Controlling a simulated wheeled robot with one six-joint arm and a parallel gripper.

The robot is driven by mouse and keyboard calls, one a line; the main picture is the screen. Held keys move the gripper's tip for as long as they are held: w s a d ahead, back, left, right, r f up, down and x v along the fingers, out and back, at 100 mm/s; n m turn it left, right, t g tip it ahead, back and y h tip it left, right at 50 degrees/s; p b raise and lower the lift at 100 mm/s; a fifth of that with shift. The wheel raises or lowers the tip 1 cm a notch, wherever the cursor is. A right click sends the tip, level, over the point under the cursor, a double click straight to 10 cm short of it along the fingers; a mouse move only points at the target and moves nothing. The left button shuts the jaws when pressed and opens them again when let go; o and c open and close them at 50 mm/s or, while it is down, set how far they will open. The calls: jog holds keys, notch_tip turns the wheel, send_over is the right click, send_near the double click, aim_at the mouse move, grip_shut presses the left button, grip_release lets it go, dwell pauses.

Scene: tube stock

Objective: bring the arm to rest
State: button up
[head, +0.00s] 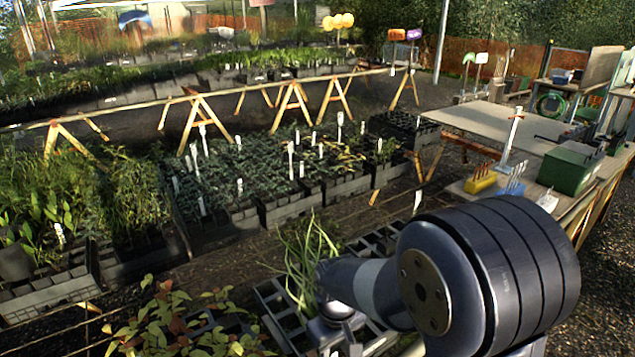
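My arm fills the lower right of the head view. It reaches left and ends at my gripper (338,338) near the bottom edge, over a black cell tray (272,300). A clump of thin green leaves (308,255) stands right behind the wrist; I cannot tell whether it touches the arm. The fingers are small and partly cut off by the frame, so I cannot tell whether they are open or shut, or whether they hold anything.
Black trays of seedlings (290,212) with white labels lie beyond the arm. Reddish-green leafy plants (185,325) are left of the gripper. At right, a bench carries a green box (570,168), a yellow block (481,181) and a blue holder (513,190). Wooden trestles (195,120) stand behind.

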notch_tip(320, 180, down, 2)
jog(key=shift+f, duration=0.1)
jog(key=shift+p, duration=0.4)
notch_tip(320, 180, up, 8)
jog(key=p, duration=0.6)
jog(key=shift+r, duration=0.2)
